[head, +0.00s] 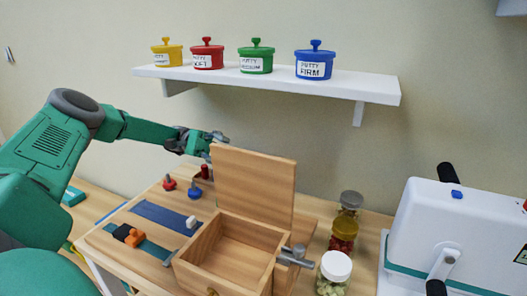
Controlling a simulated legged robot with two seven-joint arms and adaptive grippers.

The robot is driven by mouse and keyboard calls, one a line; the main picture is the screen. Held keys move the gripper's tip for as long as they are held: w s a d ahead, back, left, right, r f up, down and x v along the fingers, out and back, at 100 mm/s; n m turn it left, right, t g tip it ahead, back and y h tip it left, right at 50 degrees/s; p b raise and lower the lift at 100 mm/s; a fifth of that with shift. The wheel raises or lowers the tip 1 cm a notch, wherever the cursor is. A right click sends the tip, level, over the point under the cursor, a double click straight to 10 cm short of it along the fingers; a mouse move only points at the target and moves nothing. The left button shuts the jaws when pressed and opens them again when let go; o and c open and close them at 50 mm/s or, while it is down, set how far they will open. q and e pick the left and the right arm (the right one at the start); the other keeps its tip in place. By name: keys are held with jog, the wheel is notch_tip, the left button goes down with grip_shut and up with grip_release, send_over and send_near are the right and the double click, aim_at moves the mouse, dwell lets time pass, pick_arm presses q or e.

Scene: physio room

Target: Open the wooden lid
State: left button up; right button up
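The wooden box (196,259) stands on the table with its inside showing, and it looks empty. Its wooden lid (254,185) is raised and stands about upright at the back of the box. My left gripper (217,139) is at the lid's upper left corner, very close to its edge. I cannot tell whether it touches the lid, or how far its fingers are apart.
A grey metal cylindrical part (296,256) is at the box's right side. Jars, including a white-lidded one (335,267), stand to the right, beside a white machine (460,235). A board with blue strips (160,217) lies left. A shelf (285,80) with putty pots hangs above.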

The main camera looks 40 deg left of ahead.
pick_arm(q)
jog(key=p, duration=0.2)
send_near(255, 157)
jog(key=w+d, duration=0.2)
jog(key=d, duration=0.1)
jog(key=w+d+f, duration=0.1)
jog(key=d, duration=0.1)
jog(key=shift+w, duration=0.15)
jog(key=shift+d, duration=0.45)
jog(key=shift+d, duration=0.1)
jog(key=shift+c, duration=0.4)
jog(key=shift+d, duration=0.1)
grip_shut()
